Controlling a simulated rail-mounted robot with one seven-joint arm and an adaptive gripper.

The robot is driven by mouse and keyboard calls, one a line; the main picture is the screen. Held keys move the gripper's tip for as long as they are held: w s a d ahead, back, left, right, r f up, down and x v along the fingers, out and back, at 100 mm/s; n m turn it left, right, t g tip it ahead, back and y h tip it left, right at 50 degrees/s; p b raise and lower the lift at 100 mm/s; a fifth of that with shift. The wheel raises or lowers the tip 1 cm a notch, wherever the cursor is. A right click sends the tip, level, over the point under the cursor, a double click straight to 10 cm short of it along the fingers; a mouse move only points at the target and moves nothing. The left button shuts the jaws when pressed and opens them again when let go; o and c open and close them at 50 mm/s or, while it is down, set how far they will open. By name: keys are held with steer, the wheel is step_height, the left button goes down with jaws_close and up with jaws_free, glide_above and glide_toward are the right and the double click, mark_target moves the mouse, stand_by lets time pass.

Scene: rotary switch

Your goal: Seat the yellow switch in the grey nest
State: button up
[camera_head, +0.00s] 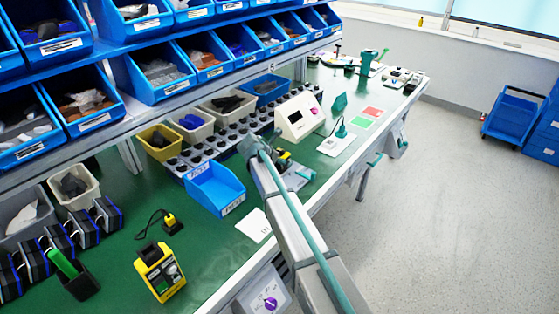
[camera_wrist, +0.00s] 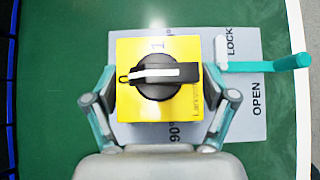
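The yellow switch (camera_wrist: 132,50), a square yellow block with a black knob and a white stripe, sits between my fingers in the wrist view. My gripper (camera_wrist: 160,88) has its dark pads against the left and right sides of the switch. Under it is a grey plate (camera_wrist: 240,82) marked LOCK, OPEN and 90°, with a teal lever (camera_wrist: 270,64) at its right. The nest is hidden beneath the switch, and I cannot tell whether the switch is raised or seated. In the head view my arm partly covers the switch (camera_head: 284,155) and the grey plate (camera_head: 301,174).
A blue bin (camera_head: 215,190) stands left of my gripper. A white box with a dark screen (camera_head: 298,117) stands behind the plate. A white card (camera_head: 254,225) lies near the front edge.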

stand_by(0.3)
steer(key=shift+r, duration=0.2)
steer(key=b+v, duration=0.1)
steer(key=v, duration=1.1)
steer(key=shift+b, duration=0.3)
